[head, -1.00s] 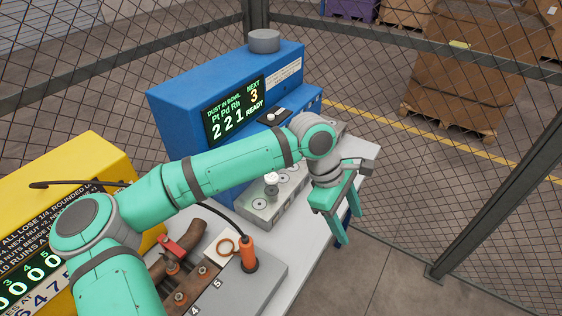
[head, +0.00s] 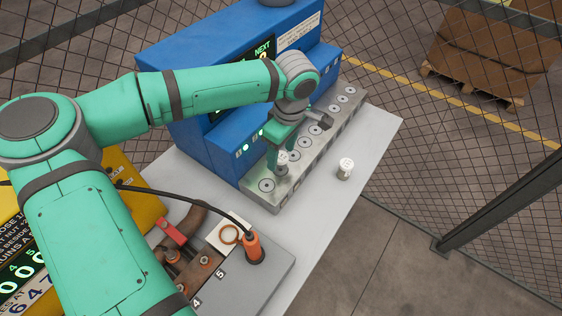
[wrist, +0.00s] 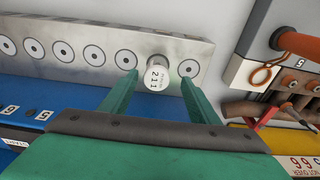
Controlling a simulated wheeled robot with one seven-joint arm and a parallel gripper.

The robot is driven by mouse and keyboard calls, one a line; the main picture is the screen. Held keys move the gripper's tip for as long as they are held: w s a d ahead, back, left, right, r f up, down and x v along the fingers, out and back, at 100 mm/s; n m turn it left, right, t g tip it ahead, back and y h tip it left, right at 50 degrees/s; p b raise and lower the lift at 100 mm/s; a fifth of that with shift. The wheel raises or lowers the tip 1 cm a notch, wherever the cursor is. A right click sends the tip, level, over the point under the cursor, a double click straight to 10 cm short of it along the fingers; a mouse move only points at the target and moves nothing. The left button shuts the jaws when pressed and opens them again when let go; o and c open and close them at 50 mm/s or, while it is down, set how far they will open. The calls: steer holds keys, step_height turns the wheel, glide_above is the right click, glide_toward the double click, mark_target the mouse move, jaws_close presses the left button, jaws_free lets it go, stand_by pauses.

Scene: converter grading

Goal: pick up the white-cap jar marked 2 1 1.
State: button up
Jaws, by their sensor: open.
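The white-cap jar marked 2 1 1 (wrist: 157,75) stands upright in a metal rack with round ringed seats, near the rack's end; its cap faces my wrist camera. In the head view the same jar (head: 282,158) shows between my fingers, partly hidden by them. My gripper (wrist: 159,80) is open, with one finger on each side of the jar in the wrist view; I cannot tell whether either finger touches it. In the head view my gripper (head: 281,163) points down over the near part of the rack (head: 262,198).
Another white-capped jar (head: 345,169) stands alone on the pale bench (head: 335,205), right of the rack. A blue machine (head: 225,150) rises close behind the rack. A grey fixture (head: 250,282) with an orange-handled tool (head: 254,248) is nearer. Mesh fencing surrounds the bench.

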mark_target(282, 157)
steer(key=shift+w+a+f, duration=0.1)
steer(key=shift+w+f, duration=0.1)
steer(key=shift+f, duration=1.2)
steer(key=shift+w+f, duration=0.2)
steer(key=shift+f, duration=1.15)
steer(key=c, duration=1.2)
